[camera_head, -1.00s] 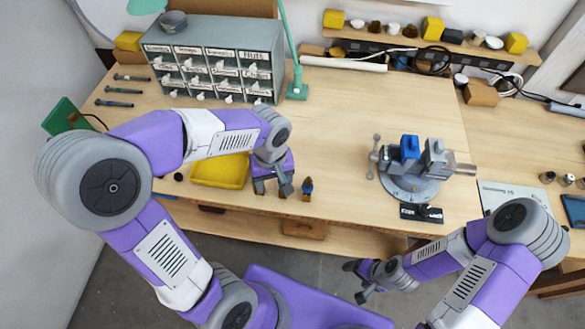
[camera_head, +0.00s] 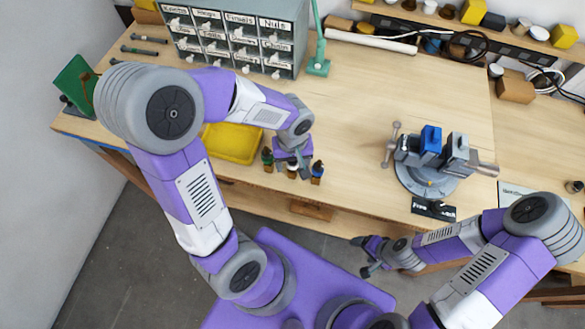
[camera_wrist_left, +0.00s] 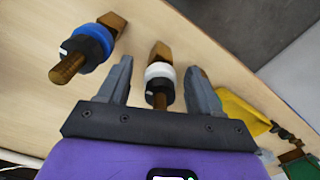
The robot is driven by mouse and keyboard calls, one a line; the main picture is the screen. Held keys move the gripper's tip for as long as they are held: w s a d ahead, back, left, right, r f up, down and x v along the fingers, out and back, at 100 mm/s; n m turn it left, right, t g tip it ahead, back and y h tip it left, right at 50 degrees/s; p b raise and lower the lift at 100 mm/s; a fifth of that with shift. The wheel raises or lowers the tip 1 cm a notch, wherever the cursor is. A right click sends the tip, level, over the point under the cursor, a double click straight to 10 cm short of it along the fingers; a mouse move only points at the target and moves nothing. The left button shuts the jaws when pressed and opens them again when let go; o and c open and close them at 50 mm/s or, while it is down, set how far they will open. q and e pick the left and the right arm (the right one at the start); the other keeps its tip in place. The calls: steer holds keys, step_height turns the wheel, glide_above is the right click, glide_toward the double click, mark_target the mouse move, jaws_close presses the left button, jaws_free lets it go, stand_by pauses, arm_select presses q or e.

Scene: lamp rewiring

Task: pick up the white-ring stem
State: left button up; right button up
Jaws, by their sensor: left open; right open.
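The white-ring stem (camera_wrist_left: 159,71) lies between the two open fingers of my left gripper (camera_wrist_left: 158,82) in the left wrist view; neither finger clearly touches it. It has a brown threaded end, a dark collar and a white ring. In the head view my left gripper (camera_head: 292,168) is at the bench's front edge and largely hides this stem. The blue-ring stem (camera_wrist_left: 90,43) is left of the fingers in the wrist view, and it also shows in the head view (camera_head: 317,172). A green-ring stem (camera_head: 268,160) stands on the other side. My right gripper (camera_head: 366,258) is open and empty, below the bench front.
A yellow tray (camera_head: 232,144) is just left of my left gripper. A vise (camera_head: 427,175) holding a blue block (camera_head: 431,139) stands right of centre. A drawer cabinet (camera_head: 236,34) is at the back left. The middle of the bench is clear.

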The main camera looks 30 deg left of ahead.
arm_select(q)
jaws_close()
stand_by(0.3)
steer(key=shift+r, duration=0.15)
